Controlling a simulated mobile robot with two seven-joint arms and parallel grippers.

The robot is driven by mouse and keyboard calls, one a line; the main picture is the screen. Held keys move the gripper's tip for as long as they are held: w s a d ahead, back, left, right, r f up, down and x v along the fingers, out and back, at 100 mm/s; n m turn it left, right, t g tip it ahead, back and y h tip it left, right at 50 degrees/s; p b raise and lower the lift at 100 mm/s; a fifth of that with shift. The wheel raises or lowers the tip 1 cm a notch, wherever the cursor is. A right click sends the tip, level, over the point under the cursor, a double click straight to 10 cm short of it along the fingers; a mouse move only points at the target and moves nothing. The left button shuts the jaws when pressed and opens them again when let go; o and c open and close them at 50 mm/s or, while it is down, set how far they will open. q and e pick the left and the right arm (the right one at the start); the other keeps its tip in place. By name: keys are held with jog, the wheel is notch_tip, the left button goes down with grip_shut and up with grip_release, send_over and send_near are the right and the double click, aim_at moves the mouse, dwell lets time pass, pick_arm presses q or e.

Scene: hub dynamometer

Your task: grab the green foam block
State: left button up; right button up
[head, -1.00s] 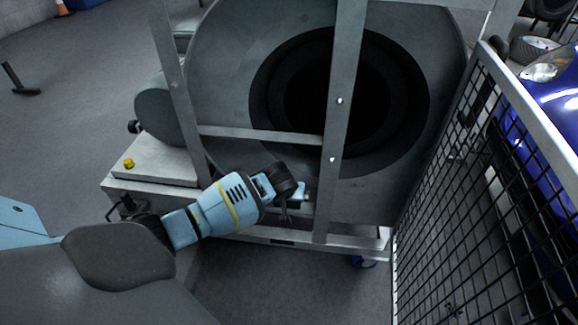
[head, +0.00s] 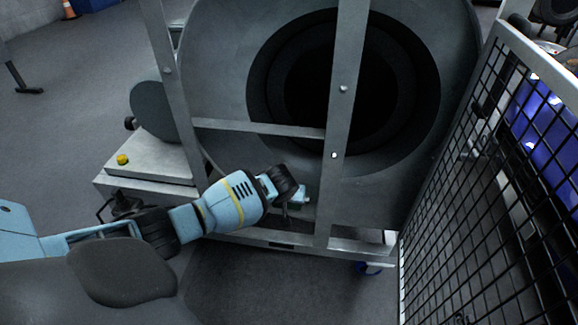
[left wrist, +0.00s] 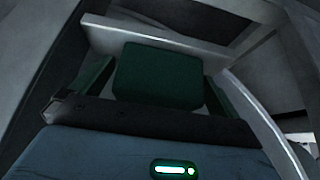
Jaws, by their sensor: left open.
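The green foam block (left wrist: 158,76) shows dark green in the left wrist view, in front of a pale metal bar. My left gripper (left wrist: 157,82) is open, with a dark finger on each side of the block. I cannot tell whether either finger touches it. In the head view my left gripper (head: 297,197) is at the lower frame of the big drum machine, left of an upright post. A small pale greenish patch shows there, but I cannot tell whether it is block or finger. My right gripper is in neither view.
The drum machine (head: 220,60) has a metal post (head: 345,120) and a crossbar (head: 260,128) close to my left wrist. A mesh fence (head: 480,200) stands on the right, with a blue car (head: 545,130) behind it. The floor at left is mostly clear.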

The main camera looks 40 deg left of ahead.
pick_arm(q)
jog(key=shift+w+a, duration=0.1)
jog(key=shift+c, duration=0.6)
jog(key=c, duration=0.7)
jog(key=shift+c, duration=0.3)
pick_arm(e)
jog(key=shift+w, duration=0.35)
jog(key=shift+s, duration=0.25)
